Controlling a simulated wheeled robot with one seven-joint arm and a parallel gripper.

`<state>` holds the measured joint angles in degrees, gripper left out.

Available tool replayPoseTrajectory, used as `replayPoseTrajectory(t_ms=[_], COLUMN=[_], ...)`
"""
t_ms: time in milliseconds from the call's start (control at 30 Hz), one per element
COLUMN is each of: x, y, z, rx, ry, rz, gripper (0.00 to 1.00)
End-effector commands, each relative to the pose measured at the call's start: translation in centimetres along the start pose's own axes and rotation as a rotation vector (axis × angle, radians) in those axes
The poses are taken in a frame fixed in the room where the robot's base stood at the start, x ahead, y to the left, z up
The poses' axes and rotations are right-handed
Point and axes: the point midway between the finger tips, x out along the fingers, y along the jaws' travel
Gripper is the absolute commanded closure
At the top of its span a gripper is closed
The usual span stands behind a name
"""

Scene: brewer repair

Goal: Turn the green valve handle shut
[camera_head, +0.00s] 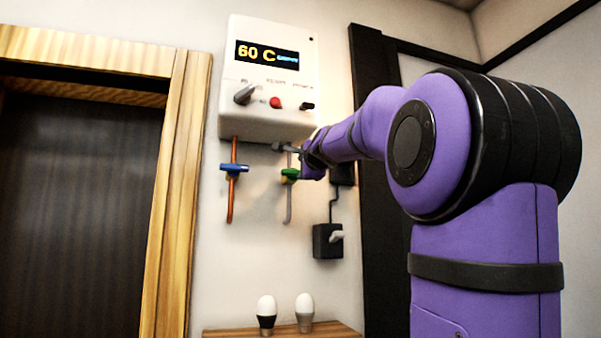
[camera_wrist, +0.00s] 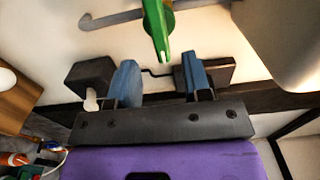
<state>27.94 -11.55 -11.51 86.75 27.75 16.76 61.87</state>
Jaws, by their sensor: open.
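The green valve handle (camera_head: 289,174) sits on a thin grey pipe (camera_head: 289,209) below the white boiler box. In the wrist view the green handle (camera_wrist: 158,28) points down the picture toward the gap between my fingers. My gripper (camera_wrist: 158,68) is open, with its two blue fingers apart and nothing between the pads that I can make out. The handle's near end lies around the level of the fingertips, roughly centred; I see no contact. In the head view my arm's purple end covers most of the gripper beside the handle.
The boiler (camera_head: 268,75) shows "60 C" and has knobs and a red button. A blue valve handle (camera_head: 234,168) sits on a copper pipe to the left. A black switch box (camera_head: 327,240) hangs lower right. Two bulbs (camera_head: 266,310) (camera_head: 304,308) stand on a wooden shelf below.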

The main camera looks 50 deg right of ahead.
Motion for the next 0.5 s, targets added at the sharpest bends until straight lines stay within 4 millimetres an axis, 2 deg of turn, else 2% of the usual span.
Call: replayPoseTrajectory(t_ms=[33, 200, 500], x=[-1.1, -3.5, -5.1], y=[-0.1, -0.1, 0.1], z=[0.0, -0.1, 0.0], rx=[0.0, 0.0, 0.0], ry=[0.0, 0.001, 0.0], rz=[-0.002, -0.001, 0.001], gripper=[0.55, 0.55, 0.55])
